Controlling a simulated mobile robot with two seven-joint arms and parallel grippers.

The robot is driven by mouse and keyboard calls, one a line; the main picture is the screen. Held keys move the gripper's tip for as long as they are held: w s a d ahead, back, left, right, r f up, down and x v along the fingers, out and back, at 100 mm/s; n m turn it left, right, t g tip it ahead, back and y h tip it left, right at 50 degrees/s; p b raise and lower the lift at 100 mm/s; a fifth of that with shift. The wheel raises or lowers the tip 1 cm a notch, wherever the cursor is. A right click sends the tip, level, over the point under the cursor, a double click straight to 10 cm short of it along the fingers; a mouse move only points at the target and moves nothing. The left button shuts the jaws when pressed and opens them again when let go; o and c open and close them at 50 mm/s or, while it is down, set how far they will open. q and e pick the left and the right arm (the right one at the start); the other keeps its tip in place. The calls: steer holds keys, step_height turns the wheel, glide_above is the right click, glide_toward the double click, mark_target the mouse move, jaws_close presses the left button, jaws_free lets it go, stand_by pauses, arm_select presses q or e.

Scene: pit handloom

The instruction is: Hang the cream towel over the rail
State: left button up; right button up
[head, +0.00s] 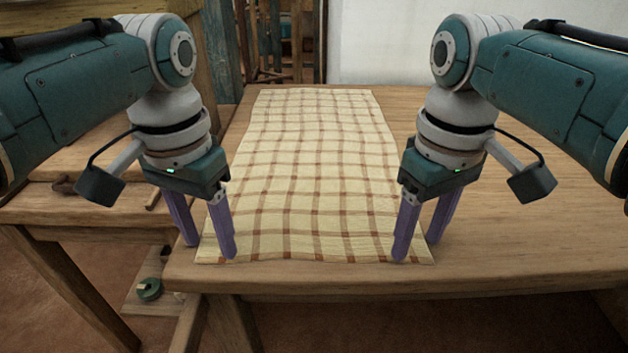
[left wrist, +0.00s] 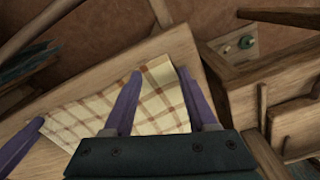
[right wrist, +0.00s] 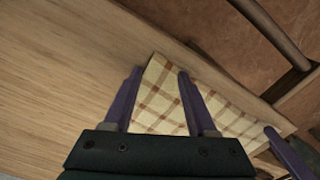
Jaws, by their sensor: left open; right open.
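The cream towel (head: 315,170) has a brown check pattern and lies flat, slightly rippled, on the wooden table, its near edge close to the table's front edge. My left gripper (head: 212,250) is open at the towel's near left corner, with one finger over the cloth. My right gripper (head: 418,248) is open at the near right corner. In the left wrist view the towel (left wrist: 160,105) shows between and beside the open fingers. In the right wrist view the towel (right wrist: 165,95) corner lies between the fingers. I cannot clearly make out a rail.
The wooden table (head: 520,235) is bare to the right of the towel. A lower wooden bench or frame (head: 70,210) stands at the left, with a small green round object (head: 149,289) below it. A white wall (head: 400,40) and dark wooden posts are behind.

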arm_select(q)
steer(key=shift+f, duration=0.2)
arm_select(e)
steer(key=shift+f, duration=0.15)
arm_select(q)
steer(key=shift+c, duration=0.4)
arm_select(e)
steer(key=shift+c, duration=0.4)
arm_select(q)
jaws_close()
arm_select(e)
jaws_close()
